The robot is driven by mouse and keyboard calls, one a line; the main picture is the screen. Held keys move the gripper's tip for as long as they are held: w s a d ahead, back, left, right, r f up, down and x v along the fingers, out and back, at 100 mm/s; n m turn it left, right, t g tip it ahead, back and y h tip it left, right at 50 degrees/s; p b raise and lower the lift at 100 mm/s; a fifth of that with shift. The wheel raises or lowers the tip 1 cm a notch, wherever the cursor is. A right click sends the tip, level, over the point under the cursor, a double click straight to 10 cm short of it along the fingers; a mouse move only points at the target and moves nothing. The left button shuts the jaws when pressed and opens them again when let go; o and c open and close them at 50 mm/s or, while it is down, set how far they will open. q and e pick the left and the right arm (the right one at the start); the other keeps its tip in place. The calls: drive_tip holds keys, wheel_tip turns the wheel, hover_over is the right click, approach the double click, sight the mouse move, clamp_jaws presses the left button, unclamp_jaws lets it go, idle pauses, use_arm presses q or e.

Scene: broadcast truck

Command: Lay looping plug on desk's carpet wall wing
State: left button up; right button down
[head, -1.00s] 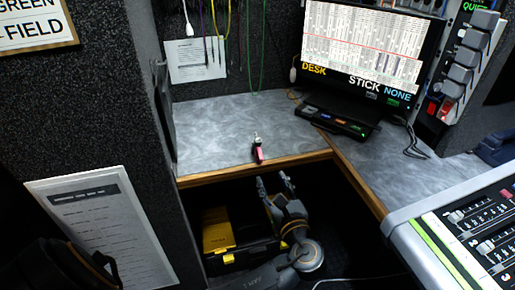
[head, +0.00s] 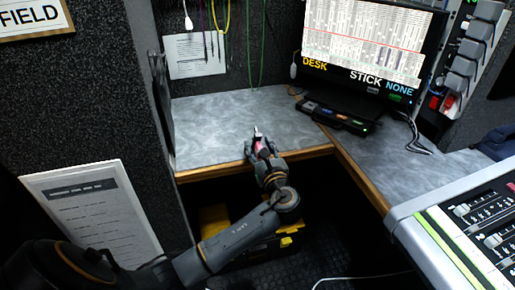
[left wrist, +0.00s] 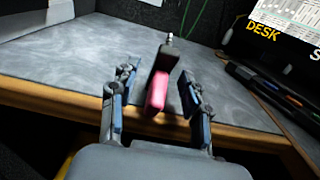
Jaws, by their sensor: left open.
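The looping plug (head: 257,137) is small, with a pink-red and black body and a silver tip. In the left wrist view the plug (left wrist: 158,90) sits between the two fingers, tip pointing away. My left gripper (head: 258,149) is open around the plug; in the left wrist view a gap shows between the plug and each finger (left wrist: 156,98). The dark carpet wall wing (head: 162,105) rises at the desk's left end. My right gripper is not in view.
A monitor (head: 372,45) and a black box with coloured buttons (head: 336,117) stand on the desk's right part. Cables (head: 262,45) hang at the back wall. A yellow-black toolbox (head: 213,217) is below the desk. The desk's left part is mostly clear.

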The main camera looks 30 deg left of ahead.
sight(258, 137)
use_arm(q)
drive_tip(key=shift+w+a, duration=0.45)
drive_tip(key=shift+a, duration=0.1)
clamp_jaws()
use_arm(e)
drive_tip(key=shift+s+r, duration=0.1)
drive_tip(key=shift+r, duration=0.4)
use_arm(q)
drive_tip(key=shift+r, duration=0.1)
